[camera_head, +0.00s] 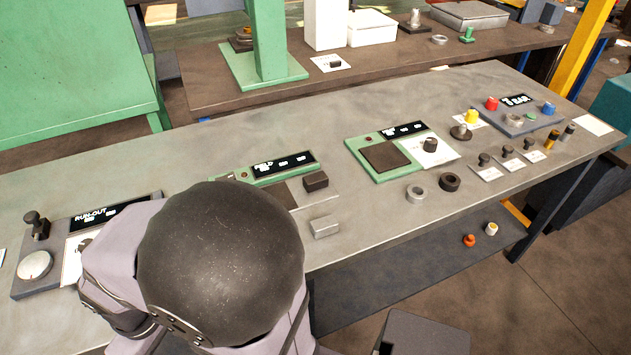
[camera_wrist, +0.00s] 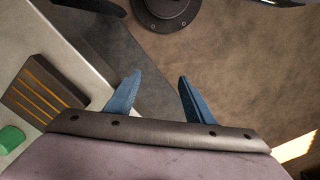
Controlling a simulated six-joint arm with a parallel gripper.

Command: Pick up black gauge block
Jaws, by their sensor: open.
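The black gauge block (camera_head: 316,181) sits on the grey bench top in the head view, just right of the green-framed station with a dark pad. A light grey block (camera_head: 323,226) lies in front of it, closer to the bench edge. My gripper (camera_wrist: 160,82) shows in the wrist view with its two blue fingers apart and nothing between them. It is over a dark grey surface and brown floor, and no gauge block shows there. In the head view my arm hides the gripper and part of the bench.
Right of the black block, a green-framed station (camera_head: 384,158), a light ring (camera_head: 416,194) and a dark ring (camera_head: 450,182) occupy the bench (camera_head: 230,135). A run-out station (camera_head: 35,285) is at left. In the wrist view, a green piece (camera_wrist: 10,138) is at left.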

